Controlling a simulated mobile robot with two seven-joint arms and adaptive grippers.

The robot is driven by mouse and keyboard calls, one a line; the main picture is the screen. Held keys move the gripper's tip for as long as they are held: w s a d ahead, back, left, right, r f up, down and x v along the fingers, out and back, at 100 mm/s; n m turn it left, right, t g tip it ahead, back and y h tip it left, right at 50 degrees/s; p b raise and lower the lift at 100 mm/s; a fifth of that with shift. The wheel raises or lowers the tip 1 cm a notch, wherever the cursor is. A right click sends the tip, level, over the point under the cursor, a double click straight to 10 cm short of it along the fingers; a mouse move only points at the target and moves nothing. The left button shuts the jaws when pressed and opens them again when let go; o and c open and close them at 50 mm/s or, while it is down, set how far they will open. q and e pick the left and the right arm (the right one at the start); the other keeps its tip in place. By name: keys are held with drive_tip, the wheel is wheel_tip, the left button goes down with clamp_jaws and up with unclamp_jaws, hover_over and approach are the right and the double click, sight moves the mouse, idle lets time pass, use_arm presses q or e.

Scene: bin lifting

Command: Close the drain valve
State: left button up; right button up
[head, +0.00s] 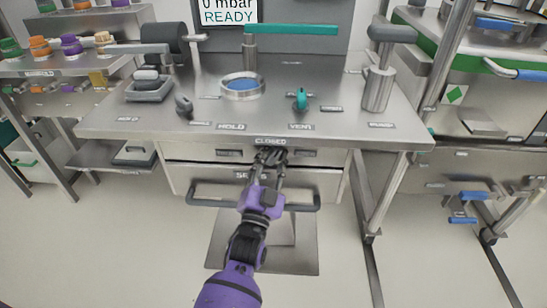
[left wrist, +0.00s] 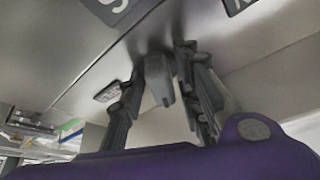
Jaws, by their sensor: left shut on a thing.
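The drain valve's handle shows in the left wrist view as a grey, rounded lever (left wrist: 157,82) hanging between my fingers. In the head view it is mostly hidden behind my left gripper (head: 270,158), at the front of the bench just below a label reading CLOSED (head: 270,141). My left gripper, also seen in the left wrist view (left wrist: 163,68), is shut on the handle, one finger on each side. The handle's exact turn against the labels cannot be told. My right gripper is not in view.
The steel bench (head: 330,115) carries a round port with a blue inside (head: 242,86), a teal vent knob (head: 301,99), a dark grey knob (head: 184,105) and a post with a lever (head: 378,86). Below is a drawer with a dark bar handle (head: 205,199). A display reads 0 mbar READY (head: 229,12).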

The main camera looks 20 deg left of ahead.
use_arm(q)
drive_tip(key=n+y, duration=0.2)
drive_tip(key=n, duration=0.1)
drive_tip(key=n+y, duration=0.2)
drive_tip(key=n, duration=0.2)
drive_tip(key=shift+a+r, duration=0.2)
drive_tip(key=shift+n+y, duration=0.3)
drive_tip(key=shift+n, duration=0.3)
drive_tip(key=o, duration=0.8)
drive_tip(key=shift+f, duration=0.15)
drive_tip(key=shift+s+d, duration=0.1)
drive_tip(key=shift+s+d+f, duration=0.1)
drive_tip(key=shift+s+f, duration=0.15)
drive_tip(key=shift+s, duration=0.1)
drive_tip(key=v, duration=1.1)
drive_tip(key=shift+s+r, duration=0.1)
drive_tip(key=shift+r, duration=0.2)
